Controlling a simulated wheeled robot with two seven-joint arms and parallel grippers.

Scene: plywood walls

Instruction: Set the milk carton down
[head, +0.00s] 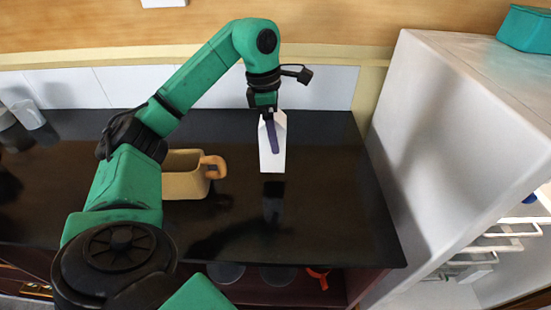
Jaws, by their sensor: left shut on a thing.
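The milk carton (279,150) is white with a gabled top and stands out over the black countertop (325,200). My left gripper (270,118) points down from above and is shut on the carton's upper part; a dark finger lies along its near face. The carton looks upright. A dark reflection shows on the glossy counter below it, and I cannot tell whether its base touches the surface. My right gripper is not in view.
A tan mug (185,183) with a brown handle stands on the counter left of the carton, partly behind my arm. A white fridge (440,130) stands at the right, with a teal box (525,30) on top. The counter right of the carton is clear.

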